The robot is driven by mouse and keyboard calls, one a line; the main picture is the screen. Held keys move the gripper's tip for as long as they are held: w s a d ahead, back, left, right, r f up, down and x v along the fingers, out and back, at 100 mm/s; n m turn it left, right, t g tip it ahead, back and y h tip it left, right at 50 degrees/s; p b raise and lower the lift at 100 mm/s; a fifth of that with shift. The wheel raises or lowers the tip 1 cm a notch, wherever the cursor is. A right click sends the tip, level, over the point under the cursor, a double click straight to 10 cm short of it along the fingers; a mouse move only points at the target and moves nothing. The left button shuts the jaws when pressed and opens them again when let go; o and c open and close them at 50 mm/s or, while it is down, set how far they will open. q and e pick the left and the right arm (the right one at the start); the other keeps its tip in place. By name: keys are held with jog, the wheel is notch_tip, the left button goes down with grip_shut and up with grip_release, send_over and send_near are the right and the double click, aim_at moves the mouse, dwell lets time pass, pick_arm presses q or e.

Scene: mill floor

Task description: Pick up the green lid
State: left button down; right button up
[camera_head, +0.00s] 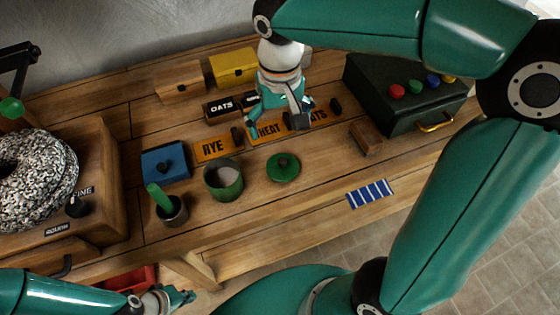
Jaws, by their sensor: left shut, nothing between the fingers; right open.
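The green lid (290,175) is a round disc with a dark knob. It lies flat on the wooden bench, just right of a green pot (224,190) that stands open with pale contents. My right gripper (275,124) points down above the bench, behind the lid in the picture, over the name plates. It is open and apart from the lid. My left gripper (178,299) is low at the bottom left, in front of the bench, shut and empty, far from the lid.
Left of the pot are a small metal cup (174,214) with a green-handled tool and a blue box (163,163). A dark green box (405,105) with coloured knobs stands at right. A wooden block (367,138) and striped blue card (370,194) lie nearer.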

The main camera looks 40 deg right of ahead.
aim_at(282, 159)
notch_tip(282, 159, down, 10)
jog(key=shift+d+r, duration=0.1)
jog(key=shift+r, duration=0.1)
jog(key=shift+d+f, duration=0.1)
jog(key=shift+f, duration=2.45)
jog(key=c, duration=0.9)
